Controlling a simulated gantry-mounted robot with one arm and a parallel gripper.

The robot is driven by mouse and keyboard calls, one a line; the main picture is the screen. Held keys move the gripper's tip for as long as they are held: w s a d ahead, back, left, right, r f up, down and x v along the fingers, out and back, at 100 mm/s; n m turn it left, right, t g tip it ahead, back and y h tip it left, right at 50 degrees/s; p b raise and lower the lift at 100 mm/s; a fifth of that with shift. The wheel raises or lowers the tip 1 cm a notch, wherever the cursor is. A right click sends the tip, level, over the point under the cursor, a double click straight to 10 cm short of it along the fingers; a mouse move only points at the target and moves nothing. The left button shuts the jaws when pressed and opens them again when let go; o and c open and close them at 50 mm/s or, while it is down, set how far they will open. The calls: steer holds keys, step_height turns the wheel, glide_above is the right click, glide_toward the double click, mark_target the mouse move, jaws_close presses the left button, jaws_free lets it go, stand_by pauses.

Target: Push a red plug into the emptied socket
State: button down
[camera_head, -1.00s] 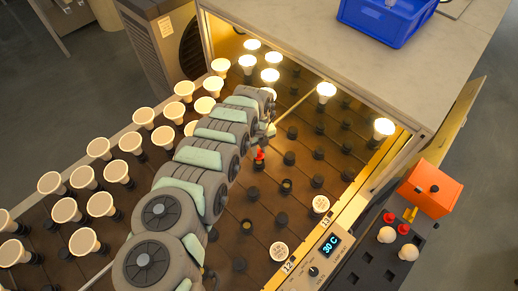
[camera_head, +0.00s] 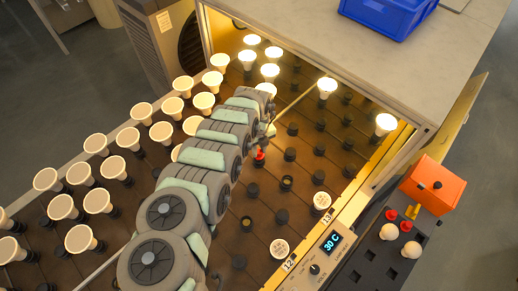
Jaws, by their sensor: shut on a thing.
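A small red plug (camera_head: 260,155) shows at the far end of my arm, low among the dark sockets. My gripper (camera_head: 263,145) is shut on it; the fingers are small and partly hidden by the arm. I cannot tell whether the plug's lower end is in a socket or just above one. Several dark sockets without bulbs stand on the brown board, one (camera_head: 287,183) with a lighter ring on top. I cannot tell which is the emptied one. Two more red plugs (camera_head: 391,214) (camera_head: 405,227) stand in the dark holder at the right.
Unlit bulbs (camera_head: 95,144) fill the board's left side; lit bulbs (camera_head: 327,86) stand farther back under the cabinet top (camera_head: 310,45). Two white bulbs (camera_head: 389,231) and an orange box (camera_head: 432,185) are on the right. A blue crate (camera_head: 385,15) sits on top.

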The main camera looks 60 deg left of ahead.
mark_target(259, 151)
steer(key=c, duration=1.1)
jaws_free()
step_height(259, 151, up, 11)
steer(key=shift+f+p, duration=0.1)
steer(key=shift+p, duration=0.6)
